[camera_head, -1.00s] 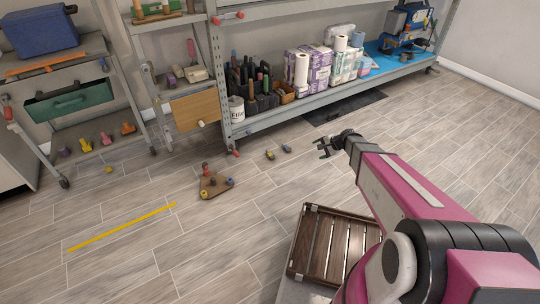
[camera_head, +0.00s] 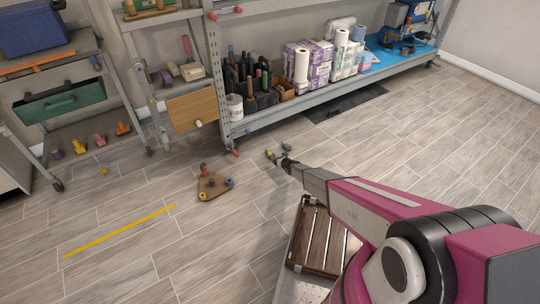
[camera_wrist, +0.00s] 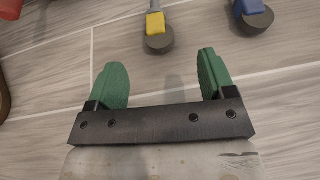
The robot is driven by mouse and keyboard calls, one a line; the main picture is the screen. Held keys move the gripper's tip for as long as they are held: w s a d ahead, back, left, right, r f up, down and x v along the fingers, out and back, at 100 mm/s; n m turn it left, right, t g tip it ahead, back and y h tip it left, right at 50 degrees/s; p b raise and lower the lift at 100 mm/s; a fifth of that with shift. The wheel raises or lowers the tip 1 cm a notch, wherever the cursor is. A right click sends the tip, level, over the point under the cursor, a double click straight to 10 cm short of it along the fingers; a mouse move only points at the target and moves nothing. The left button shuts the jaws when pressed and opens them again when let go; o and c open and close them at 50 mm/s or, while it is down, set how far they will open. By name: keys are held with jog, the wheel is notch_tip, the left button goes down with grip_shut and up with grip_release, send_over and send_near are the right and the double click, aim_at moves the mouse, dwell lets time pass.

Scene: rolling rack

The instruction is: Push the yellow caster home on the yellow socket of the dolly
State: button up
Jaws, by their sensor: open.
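The yellow caster (camera_head: 270,154) lies on the floor, with a blue caster (camera_head: 286,147) to its right. In the wrist view the yellow caster (camera_wrist: 156,26) has a yellow body, a grey stem and a dark round wheel, and lies beyond the fingertips, roughly between their lines. My gripper (camera_head: 277,161) is close to it in the head view. In the wrist view my gripper (camera_wrist: 162,82) has green fingers, wide apart with only floor between them. The brown triangular dolly (camera_head: 212,187) lies to the left, its yellow socket (camera_head: 203,196) at the near corner.
The blue caster (camera_wrist: 252,14) lies at the wrist view's upper right. A slatted wooden crate (camera_head: 318,240) stands near my arm. A metal shelf (camera_head: 270,122) with goods is behind. A yellow strip (camera_head: 120,232) marks the floor at left. Floor around the dolly is mostly clear.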

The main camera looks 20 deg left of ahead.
aim_at(271, 153)
jog(key=x, duration=0.5)
jog(key=shift+w+a, duration=0.15)
jog(key=shift+x, duration=2.6)
jog(key=shift+s+a, duration=0.1)
jog(key=shift+s, duration=0.1)
jog(key=c, duration=1.1)
jog(key=shift+r, duration=0.1)
